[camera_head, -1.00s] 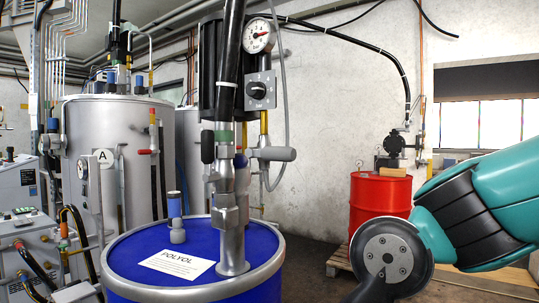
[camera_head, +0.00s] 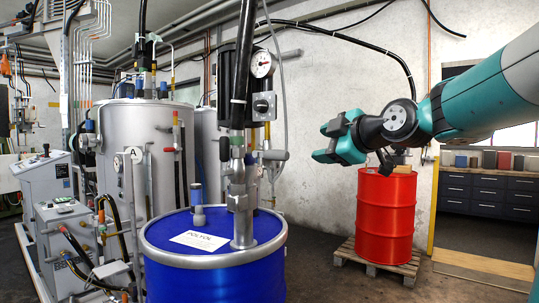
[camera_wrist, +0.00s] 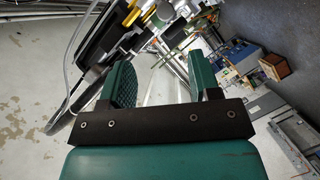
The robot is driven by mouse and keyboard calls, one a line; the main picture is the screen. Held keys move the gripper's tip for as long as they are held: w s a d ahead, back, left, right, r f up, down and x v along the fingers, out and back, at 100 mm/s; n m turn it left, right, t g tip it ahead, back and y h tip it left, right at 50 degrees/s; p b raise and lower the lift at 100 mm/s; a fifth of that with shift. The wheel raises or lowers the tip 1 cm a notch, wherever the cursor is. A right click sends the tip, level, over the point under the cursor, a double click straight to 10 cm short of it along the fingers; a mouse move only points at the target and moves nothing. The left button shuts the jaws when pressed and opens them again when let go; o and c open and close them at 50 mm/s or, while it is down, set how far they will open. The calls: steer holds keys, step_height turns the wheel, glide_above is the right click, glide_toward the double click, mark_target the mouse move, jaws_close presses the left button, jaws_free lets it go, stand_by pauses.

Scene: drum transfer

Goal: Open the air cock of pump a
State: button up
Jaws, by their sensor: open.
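A pump (camera_head: 238,90) stands upright on the blue drum (camera_head: 215,268), whose label reads POLYOL. I see no letter on the pump, so I cannot tell if it is pump a. It carries a round gauge (camera_head: 262,64), a box with a black knob (camera_head: 263,106) and a grey sideways part (camera_head: 273,155). I cannot tell which piece is the air cock. My gripper (camera_head: 322,143) is open and empty, apart from the pump, to its right in the head view. In the wrist view, nothing lies between its fingers (camera_wrist: 160,82).
A red drum (camera_head: 385,222) stands on a wooden pallet (camera_head: 372,262) at the right. A grey machine (camera_head: 65,240) fills the left. Floor between the drums looks clear.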

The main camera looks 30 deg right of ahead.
mark_target(284, 154)
steer(key=p+x, duration=0.1)
steer(key=x, duration=0.4)
steer(key=a+p+x, duration=0.1)
steer(key=p+x, duration=0.1)
steer(key=x, duration=0.3)
steer(key=p+x, duration=0.2)
steer(key=x, duration=0.3)
steer(key=shift+w+a, duration=0.3)
steer(key=shift+w+f, duration=0.3)
steer(key=shift+w, duration=0.25)
